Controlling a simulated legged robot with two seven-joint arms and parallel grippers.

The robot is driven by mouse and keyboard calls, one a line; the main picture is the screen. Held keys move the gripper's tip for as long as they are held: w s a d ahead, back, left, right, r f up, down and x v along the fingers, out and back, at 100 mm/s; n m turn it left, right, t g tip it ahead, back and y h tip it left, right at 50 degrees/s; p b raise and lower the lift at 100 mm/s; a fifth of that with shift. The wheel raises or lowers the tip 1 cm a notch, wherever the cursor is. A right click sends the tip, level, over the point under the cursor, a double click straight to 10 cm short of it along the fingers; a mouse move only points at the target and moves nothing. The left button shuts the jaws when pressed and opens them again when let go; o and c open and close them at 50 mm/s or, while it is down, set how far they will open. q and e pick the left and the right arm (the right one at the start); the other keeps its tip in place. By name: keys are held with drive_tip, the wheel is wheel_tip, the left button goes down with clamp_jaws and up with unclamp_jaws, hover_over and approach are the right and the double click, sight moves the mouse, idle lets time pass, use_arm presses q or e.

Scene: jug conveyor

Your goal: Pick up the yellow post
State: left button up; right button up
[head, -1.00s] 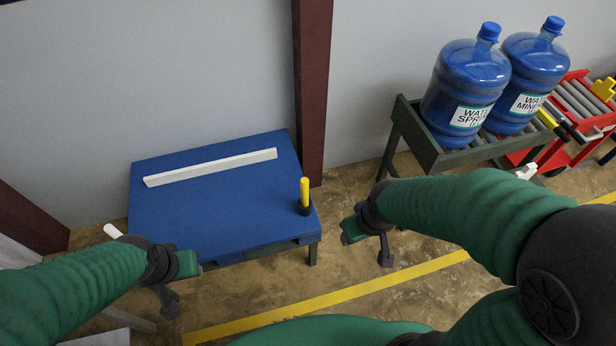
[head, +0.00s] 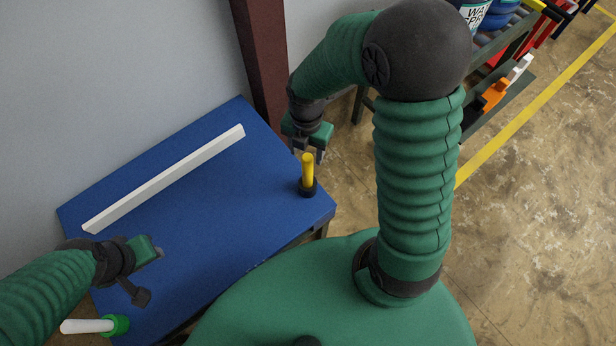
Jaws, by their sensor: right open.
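The yellow post (head: 308,169) stands upright in a black base (head: 308,188) near the right corner of the blue table (head: 200,215). My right gripper (head: 308,155) is open and points down, just above and behind the top of the post in the picture. Whether its fingers touch the post or pass beside it I cannot tell. My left gripper (head: 150,275) is over the left front part of the table, away from the post; its jaw gap does not show clearly.
A long white bar (head: 165,180) lies along the table's back. A white post in a green base (head: 88,326) is at the lower left. A dark red column (head: 262,60) stands behind the table. A conveyor with blue jugs (head: 492,14) is at the upper right.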

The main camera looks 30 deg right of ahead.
sight(305, 156)
wheel_tip(305, 156, down, 4)
drive_tip(key=shift+w+a+f+b, duration=0.1)
drive_tip(key=shift+w+a+b, duration=0.05)
drive_tip(key=shift+b, duration=0.3)
drive_tip(key=f, duration=0.1)
drive_tip(key=f+b, duration=0.2)
drive_tip(key=f, duration=0.1)
drive_tip(key=shift+s, duration=0.35)
drive_tip(key=shift+w+f, duration=0.1)
drive_tip(key=shift+f, duration=0.35)
use_arm(q)
drive_tip(key=x, duration=0.4)
drive_tip(key=shift+s+f, duration=0.1)
drive_tip(key=shift+s, duration=0.25)
use_arm(e)
drive_tip(key=shift+d, duration=0.2)
use_arm(q)
drive_tip(key=shift+a, duration=0.15)
use_arm(e)
drive_tip(key=shift+r, duration=0.15)
clamp_jaws()
